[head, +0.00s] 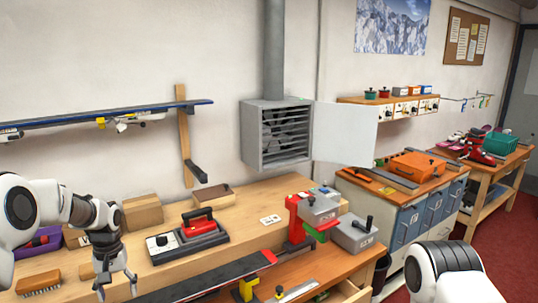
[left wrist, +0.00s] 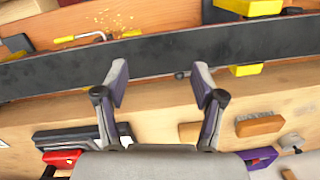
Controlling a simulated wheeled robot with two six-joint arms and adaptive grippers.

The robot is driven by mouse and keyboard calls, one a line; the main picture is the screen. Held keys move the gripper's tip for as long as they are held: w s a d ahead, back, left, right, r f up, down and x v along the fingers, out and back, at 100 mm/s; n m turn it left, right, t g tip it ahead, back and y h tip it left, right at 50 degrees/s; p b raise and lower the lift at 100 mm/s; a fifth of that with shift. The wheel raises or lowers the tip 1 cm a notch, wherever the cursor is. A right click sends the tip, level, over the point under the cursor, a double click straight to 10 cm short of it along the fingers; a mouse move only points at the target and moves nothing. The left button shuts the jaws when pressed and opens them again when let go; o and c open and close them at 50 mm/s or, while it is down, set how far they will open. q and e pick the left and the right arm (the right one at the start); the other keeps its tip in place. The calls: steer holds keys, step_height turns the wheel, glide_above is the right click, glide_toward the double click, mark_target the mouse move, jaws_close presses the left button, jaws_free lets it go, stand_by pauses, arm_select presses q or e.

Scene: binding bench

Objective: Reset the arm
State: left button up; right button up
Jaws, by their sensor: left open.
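My left gripper (head: 116,285) hangs at the lower left of the head view, above the front of the wooden bench (head: 262,195), with its fingers pointing down. In the left wrist view my left gripper (left wrist: 160,82) is open, its two fingers spread wide with nothing between them. A long dark ski (left wrist: 160,55) runs across that view beyond the fingertips. My right arm shows only as a white and black link at the lower right of the head view. My right gripper is outside both views.
The ski (head: 222,276) extends right toward a red vise (head: 297,218) and grey boxes. A grey cabinet (head: 262,150) hangs behind, its door open.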

arm_select(q)
steer(key=shift+g, duration=0.8)
steer(key=f, duration=0.2)
steer(key=d+f, duration=0.1)
steer(key=f, duration=0.1)
steer(key=s+f, duration=0.1)
steer(key=f, duration=0.1)
steer(key=shift+s+d+f+b, duration=0.1)
steer(key=shift+d+f+b, duration=0.15)
steer(key=shift+d+b, duration=0.1)
steer(key=s+d+f+m+g+b, duration=0.15)
steer(key=s+d+f, duration=0.35)
steer(key=s+f, duration=0.7)
steer(key=s+d+f+m+g+b, duration=0.15)
steer(key=s+d+f, duration=0.25)
steer(key=s+f, duration=0.75)
steer(key=s+d+r+t+b, duration=0.1)
steer(key=s+d+r+t, duration=0.15)
steer(key=s, duration=1.25)
steer(key=w+t, duration=0.1)
steer(key=w, duration=0.1)
steer(key=w+t, duration=0.2)
steer(key=shift+w+f+m, duration=0.2)
steer(key=shift+m, duration=0.2)
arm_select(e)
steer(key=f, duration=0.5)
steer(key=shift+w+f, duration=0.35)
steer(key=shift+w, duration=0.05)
